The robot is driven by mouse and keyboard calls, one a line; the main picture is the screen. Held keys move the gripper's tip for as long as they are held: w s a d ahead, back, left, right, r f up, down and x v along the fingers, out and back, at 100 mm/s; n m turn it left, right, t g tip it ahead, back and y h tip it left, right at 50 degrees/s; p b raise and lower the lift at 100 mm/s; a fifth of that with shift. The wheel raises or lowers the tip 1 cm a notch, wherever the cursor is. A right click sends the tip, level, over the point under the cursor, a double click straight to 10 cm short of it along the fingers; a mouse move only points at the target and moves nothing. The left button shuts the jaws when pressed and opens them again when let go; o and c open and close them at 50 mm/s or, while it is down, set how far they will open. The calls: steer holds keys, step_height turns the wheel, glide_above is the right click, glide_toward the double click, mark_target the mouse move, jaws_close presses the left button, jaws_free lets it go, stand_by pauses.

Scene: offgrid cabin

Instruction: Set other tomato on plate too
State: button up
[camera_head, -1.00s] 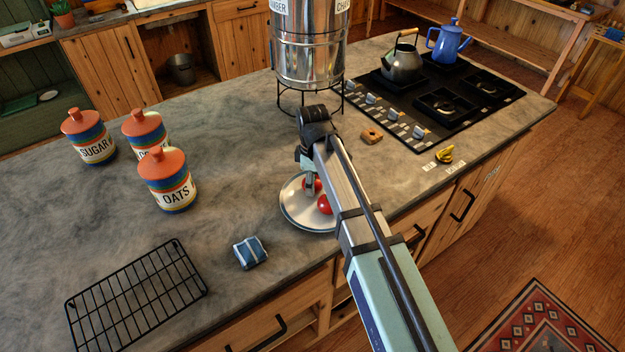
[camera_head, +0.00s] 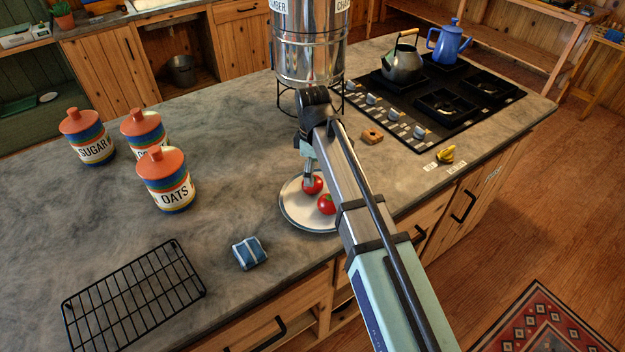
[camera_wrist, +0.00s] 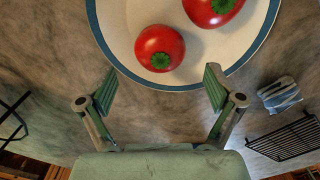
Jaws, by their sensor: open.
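Two red tomatoes rest on the white plate with a blue rim (camera_head: 293,211). In the head view, one tomato (camera_head: 313,185) lies toward the back of the plate and the other tomato (camera_head: 326,204) toward the front right. The wrist view shows both: a tomato (camera_wrist: 160,48) near the rim and a tomato (camera_wrist: 211,8) cut off by the top edge. My gripper (camera_wrist: 158,88) is open, with its green-padded fingers apart and nothing between them. In the head view it is just behind the plate, above the rear tomato, and partly hidden by my arm.
A metal water dispenser (camera_head: 309,50) on a wire stand is close behind my gripper. The stove (camera_head: 440,100) with kettles is at right. Three canisters (camera_head: 165,182), a wire rack (camera_head: 135,298) and a folded blue cloth (camera_head: 249,253) lie to the left. The counter between them is clear.

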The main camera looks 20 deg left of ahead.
step_height(320, 180, up, 8)
steer(key=b, duration=0.1)
steer(key=shift+f, duration=0.25)
